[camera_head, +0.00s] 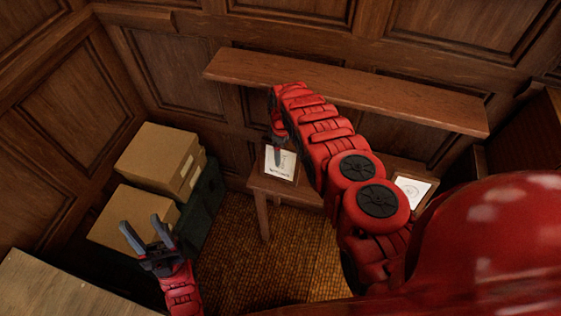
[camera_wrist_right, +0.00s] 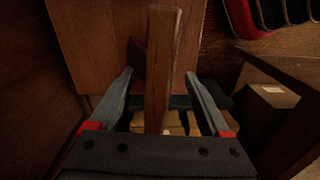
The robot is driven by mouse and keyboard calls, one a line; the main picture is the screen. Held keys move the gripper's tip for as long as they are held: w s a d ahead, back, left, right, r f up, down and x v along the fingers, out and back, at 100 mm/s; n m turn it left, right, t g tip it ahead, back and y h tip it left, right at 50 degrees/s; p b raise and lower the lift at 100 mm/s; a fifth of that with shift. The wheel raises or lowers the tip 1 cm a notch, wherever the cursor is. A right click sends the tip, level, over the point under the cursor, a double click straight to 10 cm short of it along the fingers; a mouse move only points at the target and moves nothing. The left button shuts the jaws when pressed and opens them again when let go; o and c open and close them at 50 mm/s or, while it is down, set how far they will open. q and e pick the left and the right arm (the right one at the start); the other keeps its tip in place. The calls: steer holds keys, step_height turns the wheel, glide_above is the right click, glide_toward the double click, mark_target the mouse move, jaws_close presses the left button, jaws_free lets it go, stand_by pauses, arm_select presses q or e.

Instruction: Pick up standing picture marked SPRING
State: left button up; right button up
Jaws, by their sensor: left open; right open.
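A small standing picture (camera_head: 281,164) with a pale sheet stands near the left end of the low table; its marking is too small to read. A second framed picture (camera_head: 412,190) is further right, partly behind my right arm. My right gripper (camera_head: 279,148) is open at the left picture, overlapping it in the head view. In the right wrist view its open fingers (camera_wrist_right: 160,74) lie on either side of an upright brown wooden edge (camera_wrist_right: 162,60), which looks like a picture frame seen edge-on. I cannot tell whether they touch it. My left gripper (camera_head: 148,238) is open and empty, lower left.
The wooden table (camera_head: 262,190) stands below a long wall shelf (camera_head: 400,95), which runs close behind my right arm. Cardboard boxes (camera_head: 155,150) are stacked at the left by a dark green container (camera_head: 204,205). A pale board (camera_head: 50,290) is at the lower left.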

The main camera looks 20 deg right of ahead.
jaws_close()
stand_by(0.3)
stand_by(1.1)
